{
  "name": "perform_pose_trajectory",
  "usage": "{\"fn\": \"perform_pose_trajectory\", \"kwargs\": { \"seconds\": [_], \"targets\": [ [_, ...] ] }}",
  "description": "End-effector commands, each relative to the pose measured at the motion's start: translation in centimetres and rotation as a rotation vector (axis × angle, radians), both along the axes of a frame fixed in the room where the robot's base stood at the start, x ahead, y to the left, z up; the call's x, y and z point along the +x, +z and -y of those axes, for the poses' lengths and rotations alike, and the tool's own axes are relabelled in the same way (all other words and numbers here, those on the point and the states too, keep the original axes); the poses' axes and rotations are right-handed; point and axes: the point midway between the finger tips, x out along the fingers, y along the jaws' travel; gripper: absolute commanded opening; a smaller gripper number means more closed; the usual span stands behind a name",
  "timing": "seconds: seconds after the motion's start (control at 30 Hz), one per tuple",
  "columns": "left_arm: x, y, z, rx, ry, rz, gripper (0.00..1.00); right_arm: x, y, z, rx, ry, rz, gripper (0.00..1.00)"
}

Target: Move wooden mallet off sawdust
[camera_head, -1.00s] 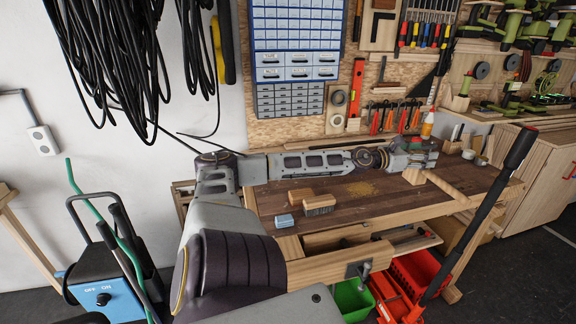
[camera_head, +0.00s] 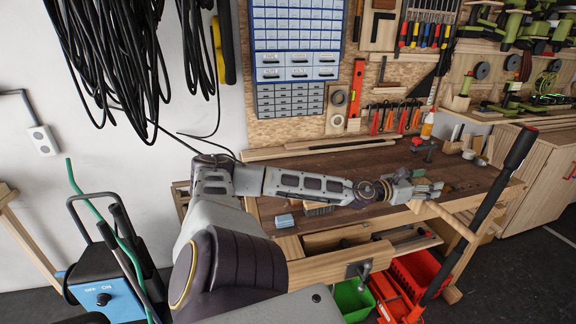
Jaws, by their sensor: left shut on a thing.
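My left gripper (camera_head: 428,190) reaches over the workbench (camera_head: 350,165) from the left and is shut on the wooden mallet (camera_head: 448,220). The mallet's pale handle slants down to the right, past the bench's front edge; the gripper covers part of its head. Whether the mallet touches the bench cannot be told. The sawdust cannot be made out clearly; my forearm and gripper cover much of the middle of the bench top. My right gripper is not in view.
A brush (camera_head: 318,209) and a blue block (camera_head: 284,221) lie at the bench's front left. A black pole (camera_head: 480,215) slants up in front of the bench's right side.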

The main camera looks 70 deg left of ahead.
Motion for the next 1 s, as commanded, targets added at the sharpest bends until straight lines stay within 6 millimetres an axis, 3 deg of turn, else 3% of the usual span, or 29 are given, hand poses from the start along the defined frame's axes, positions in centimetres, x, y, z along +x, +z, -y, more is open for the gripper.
{"fn": "perform_pose_trajectory", "kwargs": {
  "seconds": [1.0],
  "targets": [
    [-4.9,-9.5,10.3,-0.006,0.039,0.003,0.19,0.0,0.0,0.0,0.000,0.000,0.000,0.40]
  ]
}}
